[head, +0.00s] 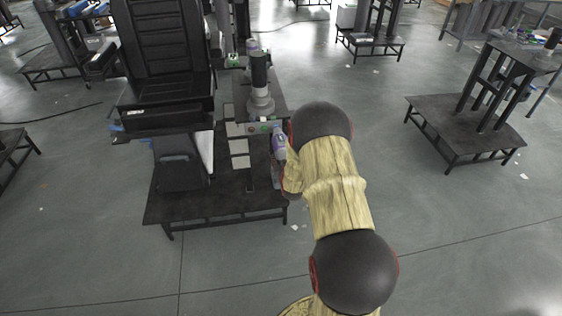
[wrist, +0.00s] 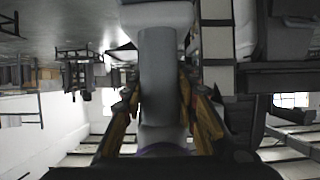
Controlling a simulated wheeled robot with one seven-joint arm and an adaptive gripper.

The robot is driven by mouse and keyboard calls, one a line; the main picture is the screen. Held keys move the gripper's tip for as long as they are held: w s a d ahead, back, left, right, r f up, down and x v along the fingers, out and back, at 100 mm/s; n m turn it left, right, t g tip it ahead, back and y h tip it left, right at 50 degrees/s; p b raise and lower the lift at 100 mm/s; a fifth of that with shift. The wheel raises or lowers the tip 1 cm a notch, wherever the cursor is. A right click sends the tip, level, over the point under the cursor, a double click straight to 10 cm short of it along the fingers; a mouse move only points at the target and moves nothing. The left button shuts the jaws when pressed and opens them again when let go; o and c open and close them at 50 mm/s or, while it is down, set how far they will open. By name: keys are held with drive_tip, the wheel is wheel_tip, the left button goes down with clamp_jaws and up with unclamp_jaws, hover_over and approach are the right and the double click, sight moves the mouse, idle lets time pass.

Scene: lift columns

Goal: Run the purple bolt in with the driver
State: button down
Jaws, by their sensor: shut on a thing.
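My gripper (wrist: 160,110) is shut on the driver, a grey cylindrical body (wrist: 158,72) that runs up the middle of the wrist view between the two fingers. A purplish rim shows at the bottom of that view. In the head view the driver (head: 279,147) is a small purple-grey shape at the end of my arm, just in front of the lift column's button panel (head: 264,127). My fingers are mostly hidden there by the wrist. I cannot make out the purple bolt in either view, nor whether the driver's tip touches anything.
A black padded seat (head: 166,45) stands left of the panel. A black cylinder on a grey base (head: 261,100) stands behind the panel. The black platform (head: 230,205) lies below. Another stand (head: 465,130) is at the right, with open floor (head: 400,190) between.

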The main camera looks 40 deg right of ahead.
drive_tip(key=shift+w+d+r, duration=0.15)
drive_tip(key=shift+w+d, duration=0.05)
drive_tip(key=shift+w, duration=0.1)
idle(0.4)
drive_tip(key=shift+w+d+r+b, duration=0.1)
drive_tip(key=shift+w+d+b, duration=0.2)
drive_tip(key=shift+b, duration=0.65)
drive_tip(key=shift+w+d+r+b, duration=0.1)
drive_tip(key=shift+w+b, duration=0.3)
drive_tip(key=shift+b, duration=0.55)
idle(4.1)
